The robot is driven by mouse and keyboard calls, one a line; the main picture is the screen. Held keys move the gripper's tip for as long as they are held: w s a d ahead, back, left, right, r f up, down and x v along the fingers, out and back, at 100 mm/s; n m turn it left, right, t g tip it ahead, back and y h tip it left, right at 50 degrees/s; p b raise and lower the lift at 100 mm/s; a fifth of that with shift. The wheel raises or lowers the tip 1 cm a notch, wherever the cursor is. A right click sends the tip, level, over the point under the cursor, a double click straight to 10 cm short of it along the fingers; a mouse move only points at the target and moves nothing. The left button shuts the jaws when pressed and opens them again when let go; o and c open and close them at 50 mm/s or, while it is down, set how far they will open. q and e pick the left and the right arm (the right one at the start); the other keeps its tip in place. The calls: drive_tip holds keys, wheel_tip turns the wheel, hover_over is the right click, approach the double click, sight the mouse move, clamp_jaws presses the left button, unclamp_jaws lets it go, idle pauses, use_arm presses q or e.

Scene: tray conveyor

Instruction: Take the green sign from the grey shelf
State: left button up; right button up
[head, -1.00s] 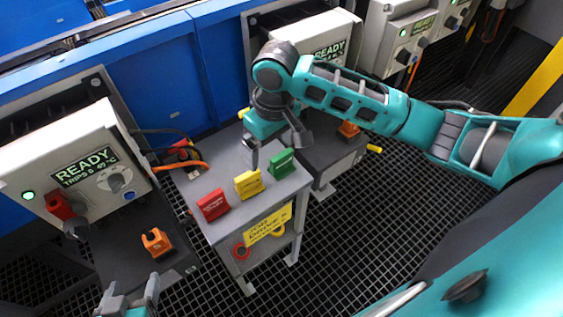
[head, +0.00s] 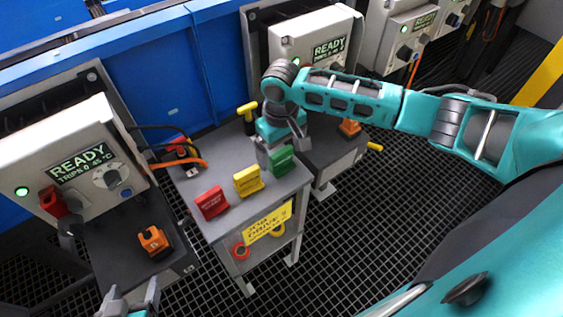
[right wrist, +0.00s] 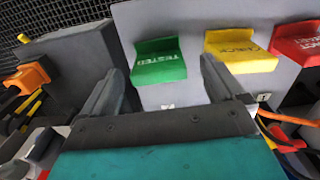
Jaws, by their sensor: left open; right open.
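The green sign (head: 283,160) stands on the top of the grey shelf (head: 230,222), at the right end of a row with a yellow sign (head: 248,181) and a red sign (head: 212,203). My right gripper (head: 281,150) is open right at the green sign and partly covers it in the head view. In the right wrist view the green sign (right wrist: 158,61) lies ahead, between the lines of the two open fingers (right wrist: 160,85), with nothing held. My left gripper (head: 128,302) is open and empty at the bottom left edge of the head view.
A grey control box (head: 75,165) with a READY display is at the left, above a dark ledge with an orange block (head: 154,241). A yellow-handled tool (head: 248,115) and cables lie at the shelf's back. A yellow label (head: 268,222) hangs on the shelf front.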

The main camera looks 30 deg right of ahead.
sight(281, 151)
drive_tip(key=shift+f, duration=1.5)
drive_tip(key=shift+c, duration=0.3)
drive_tip(key=shift+d, duration=0.1)
drive_tip(key=c, duration=1.2)
drive_tip(key=shift+o, duration=0.2)
drive_tip(key=shift+r, duration=0.1)
